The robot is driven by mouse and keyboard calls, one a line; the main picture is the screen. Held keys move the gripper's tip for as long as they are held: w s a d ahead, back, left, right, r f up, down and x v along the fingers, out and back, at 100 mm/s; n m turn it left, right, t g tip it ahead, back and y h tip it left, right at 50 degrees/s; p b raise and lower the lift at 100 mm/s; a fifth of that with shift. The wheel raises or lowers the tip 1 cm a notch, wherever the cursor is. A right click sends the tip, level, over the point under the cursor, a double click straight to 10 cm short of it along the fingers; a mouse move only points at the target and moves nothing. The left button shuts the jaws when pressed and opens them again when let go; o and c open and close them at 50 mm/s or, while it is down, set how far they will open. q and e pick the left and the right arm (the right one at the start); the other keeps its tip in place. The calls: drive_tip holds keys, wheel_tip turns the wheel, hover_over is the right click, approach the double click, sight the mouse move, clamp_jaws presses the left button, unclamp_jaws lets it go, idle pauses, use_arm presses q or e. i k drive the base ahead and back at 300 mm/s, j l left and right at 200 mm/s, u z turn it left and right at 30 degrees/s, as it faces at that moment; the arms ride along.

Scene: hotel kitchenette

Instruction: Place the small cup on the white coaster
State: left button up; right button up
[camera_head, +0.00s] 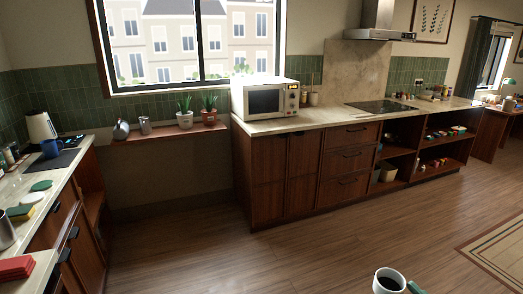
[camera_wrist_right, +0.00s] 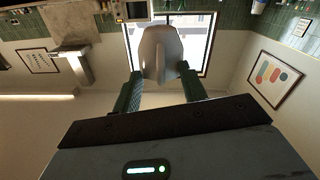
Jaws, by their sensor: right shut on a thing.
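A white cup (camera_head: 387,281) with dark liquid in it shows at the bottom edge of the head view, upright above the floor. A green finger of my right gripper (camera_head: 414,288) is beside it. In the right wrist view the cup (camera_wrist_right: 160,50) is between the two green fingers of my right gripper (camera_wrist_right: 158,84), which is shut on it; its handle faces the camera. A pale round coaster (camera_head: 33,197) lies on the left counter near a green disc (camera_head: 41,185), far from the cup. My left gripper is not in view.
A microwave (camera_head: 265,98) stands on the back counter. The wooden floor between is clear.

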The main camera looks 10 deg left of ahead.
sight(35, 197)
drive_tip(key=i+u, duration=0.25)
drive_tip(key=i, duration=0.15)
drive_tip(key=i+u, duration=0.6)
drive_tip(key=i, duration=0.15)
drive_tip(key=i+l+u, duration=0.1)
drive_tip(key=i+u, duration=0.6)
drive_tip(key=i+l+u, duration=0.15)
drive_tip(key=u, duration=0.25)
drive_tip(key=i+u, duration=0.25)
drive_tip(key=u, duration=0.2)
drive_tip(key=i+l+u, duration=0.15)
drive_tip(key=u, duration=0.3)
drive_tip(key=i+l+u, duration=0.1)
drive_tip(key=u, duration=0.25)
drive_tip(key=i+l+u, duration=0.4)
drive_tip(key=u, duration=0.25)
drive_tip(key=i, duration=0.1)
